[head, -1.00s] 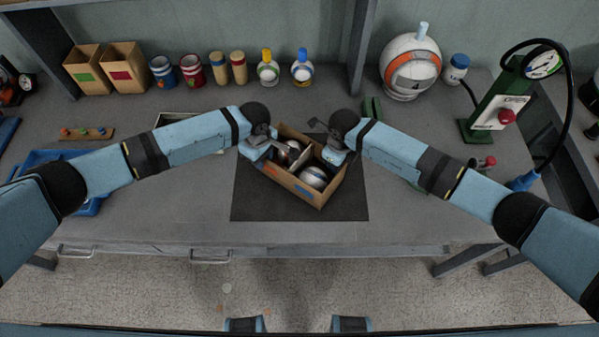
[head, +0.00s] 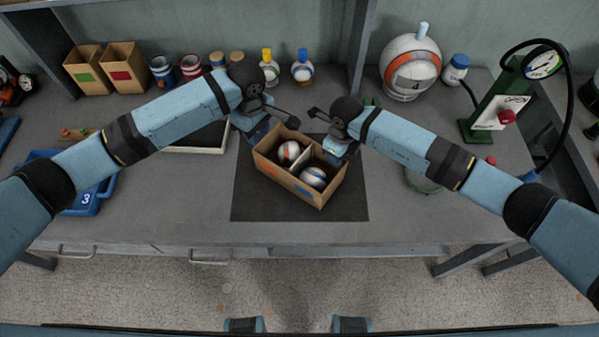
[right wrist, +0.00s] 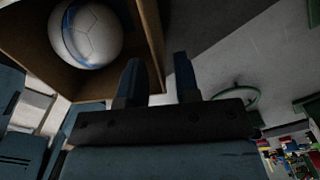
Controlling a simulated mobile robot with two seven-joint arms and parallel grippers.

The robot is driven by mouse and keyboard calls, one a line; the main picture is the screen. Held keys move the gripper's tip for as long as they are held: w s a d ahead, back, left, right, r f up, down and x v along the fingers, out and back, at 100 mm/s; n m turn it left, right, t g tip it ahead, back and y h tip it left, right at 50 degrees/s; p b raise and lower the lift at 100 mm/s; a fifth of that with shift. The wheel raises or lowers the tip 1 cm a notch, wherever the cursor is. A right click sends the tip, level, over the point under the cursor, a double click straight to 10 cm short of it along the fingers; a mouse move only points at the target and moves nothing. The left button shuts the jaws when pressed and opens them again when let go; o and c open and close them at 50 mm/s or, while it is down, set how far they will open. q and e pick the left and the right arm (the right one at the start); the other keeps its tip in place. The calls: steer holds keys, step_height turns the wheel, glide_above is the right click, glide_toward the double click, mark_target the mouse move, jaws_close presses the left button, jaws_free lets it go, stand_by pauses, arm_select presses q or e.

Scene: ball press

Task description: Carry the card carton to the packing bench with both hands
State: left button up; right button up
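The card carton (head: 283,180) stands on a dark mat (head: 252,208) on the grey bench (head: 150,225). It is open-topped and split by a divider, with one ball (head: 289,151) in the left compartment and another (head: 314,177) in the right. My left gripper (head: 259,134) is just off the carton's upper left corner and seems apart from it; its finger gap does not show clearly. My right gripper (head: 337,153) is at the carton's upper right end. In the right wrist view its fingers (right wrist: 158,82) are spread wider than the carton wall (right wrist: 149,35) between them.
A blue tray (head: 85,203) and a pale shallow tray (head: 195,150) lie left. Bins (head: 120,70), cups and bottles line the back. A large ball (head: 411,65) and a green gauge press (head: 495,100) stand right. The mat's front part is clear.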

step_height(320, 180, up, 8)
steer(key=shift+f, duration=0.1)
steer(key=shift+s, duration=0.1)
stand_by(0.6)
